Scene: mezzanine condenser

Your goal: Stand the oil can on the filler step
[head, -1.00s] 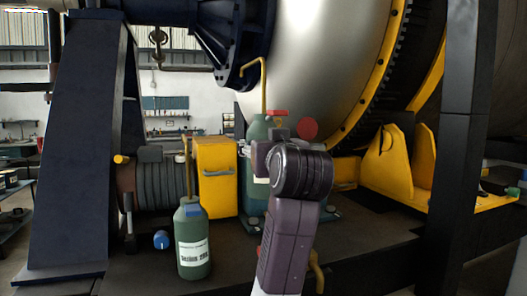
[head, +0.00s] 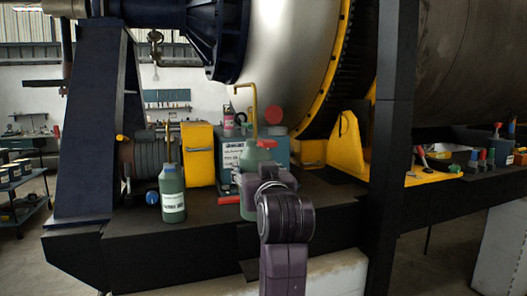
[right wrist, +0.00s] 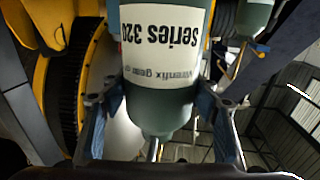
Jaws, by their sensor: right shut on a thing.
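A green oil can (head: 262,153) with a tall bent brass spout is held upright by my right gripper (head: 266,178). In the right wrist view the can (right wrist: 160,105) fills the middle, its white label upside down, and both fingers of the gripper (right wrist: 160,118) press its sides. My right wrist hides part of the can in the head view. I cannot tell whether its base touches anything. The filler step is not clearly identifiable; a dark platform (head: 215,215) lies below and behind the can. My left gripper does not show.
A second green can (head: 172,195) with a spout stands left on the platform, near a yellow box (head: 198,155). A labelled teal box (head: 277,150) is behind the held can. A dark post (head: 393,160) rises to the right. A yellow ledge (head: 440,178) holds tools and small bottles.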

